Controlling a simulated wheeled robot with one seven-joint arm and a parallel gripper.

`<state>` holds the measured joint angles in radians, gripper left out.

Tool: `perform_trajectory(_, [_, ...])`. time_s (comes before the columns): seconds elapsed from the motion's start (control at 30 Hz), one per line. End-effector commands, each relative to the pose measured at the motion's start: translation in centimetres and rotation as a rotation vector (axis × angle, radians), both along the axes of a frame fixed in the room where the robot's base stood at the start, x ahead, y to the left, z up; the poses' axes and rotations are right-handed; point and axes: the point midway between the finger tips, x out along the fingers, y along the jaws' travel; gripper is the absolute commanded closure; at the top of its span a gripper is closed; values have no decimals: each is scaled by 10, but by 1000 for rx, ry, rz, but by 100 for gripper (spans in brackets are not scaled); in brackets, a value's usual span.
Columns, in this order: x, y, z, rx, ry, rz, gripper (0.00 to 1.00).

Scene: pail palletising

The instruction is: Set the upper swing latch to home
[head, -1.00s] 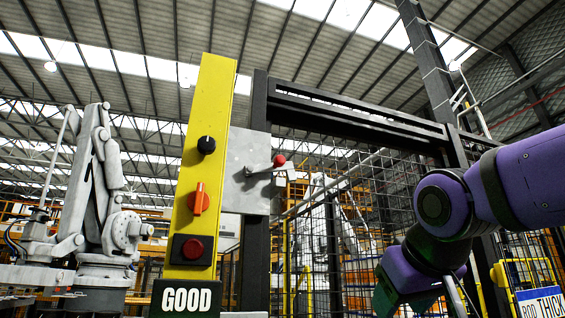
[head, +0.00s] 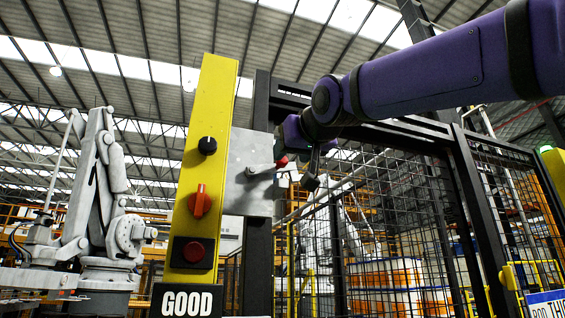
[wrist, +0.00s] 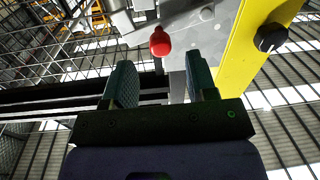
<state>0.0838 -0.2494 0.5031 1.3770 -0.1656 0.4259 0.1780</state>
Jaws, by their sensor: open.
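The swing latch is a short grey lever (head: 262,169) with a red ball knob (head: 281,161), on a grey metal plate (head: 240,196) beside the yellow post. The lever points right and slightly up in the head view. My gripper (head: 311,178) is just right of the knob there, partly hidden by my wrist. In the wrist view my gripper (wrist: 160,62) is open and empty. The red knob (wrist: 160,42) shows just beyond the fingertips, between their lines, with no contact visible.
The yellow post (head: 208,120) carries a black knob (head: 207,145), an orange rotary switch (head: 199,201) and a red button (head: 193,251). A GOOD sign (head: 186,301) sits at its foot. A dark mesh fence (head: 400,220) stands behind my arm. A white robot arm (head: 100,200) is at left.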

Motion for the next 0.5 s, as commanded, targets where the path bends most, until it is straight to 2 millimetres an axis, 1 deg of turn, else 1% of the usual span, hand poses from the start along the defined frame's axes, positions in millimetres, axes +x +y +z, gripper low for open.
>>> perform_trajectory(0.03, [10, 2, -1, 1, 2, -1, 48])
perform_trajectory(0.2, [34, 10, -1, 1, 3, 0, 48])
perform_trajectory(0.3, [43, 14, -1, -1, 2, -1, 48])
perform_trajectory(0.5, [52, 18, -1, 1, 1, 0, 48])
